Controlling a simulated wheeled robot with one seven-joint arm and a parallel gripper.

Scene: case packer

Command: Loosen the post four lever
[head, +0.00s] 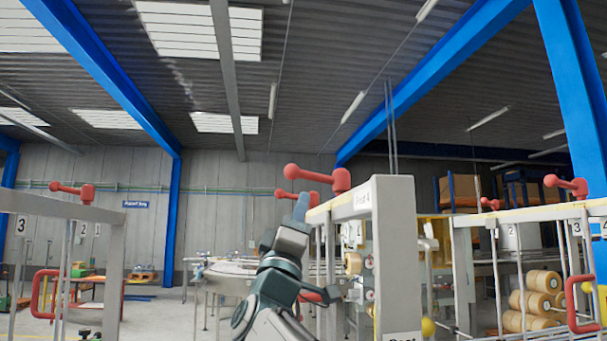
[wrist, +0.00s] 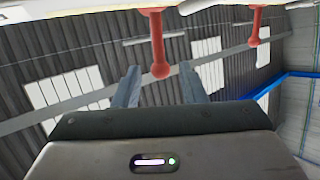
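The post four lever (head: 318,175) is a red handle with a ball end. It lies roughly level on top of the grey post marked "Post 4" (head: 398,255), its ball pointing left. My gripper (head: 300,205) is raised just below and beside the ball end, fingers pointing up. In the wrist view the two fingers stand apart and my gripper is open. There a red lever (wrist: 158,45) reaches down with its ball in the gap between the fingertips. I cannot tell whether the ball is in depth between them; no finger visibly touches it.
Another red lever (head: 283,193) shows behind my gripper, and a second one shows at right in the wrist view (wrist: 253,28). A grey frame with a red lever (head: 72,190) stands left. Another numbered frame with a red lever (head: 567,186) stands right, near stacked rolls (head: 535,302).

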